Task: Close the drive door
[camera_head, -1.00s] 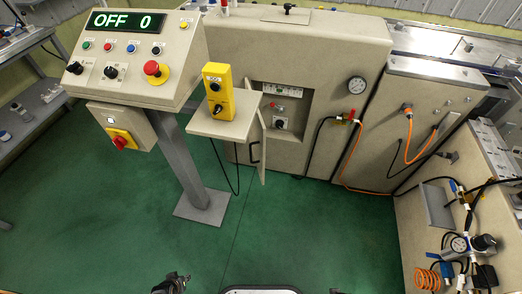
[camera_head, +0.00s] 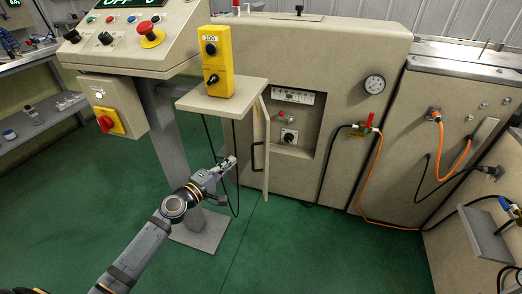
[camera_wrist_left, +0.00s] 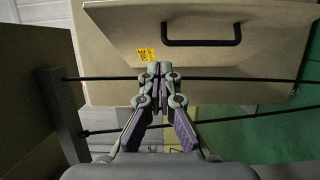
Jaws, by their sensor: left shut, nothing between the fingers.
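The drive door (camera_head: 264,150) is a beige panel standing open, seen nearly edge-on, at the left side of a recess (camera_head: 300,125) in the machine cabinet. Its black handle (camera_head: 254,156) faces left. In the left wrist view a beige panel, apparently the door (camera_wrist_left: 260,70), bears a black handle (camera_wrist_left: 201,42) and a yellow label (camera_wrist_left: 148,55). My left gripper (camera_head: 230,162) is shut and empty, left of the door in the head view. In the wrist view its fingertips (camera_wrist_left: 159,70) overlap the panel near the label; contact cannot be told. My right gripper is out of view.
A small shelf with a yellow jog box (camera_head: 216,62) juts out above my left gripper. Black cables (camera_head: 214,140) hang below it, near the gripper, and cross the wrist view. A grey post (camera_head: 172,135) stands to the left. Green floor (camera_head: 300,240) is clear in front.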

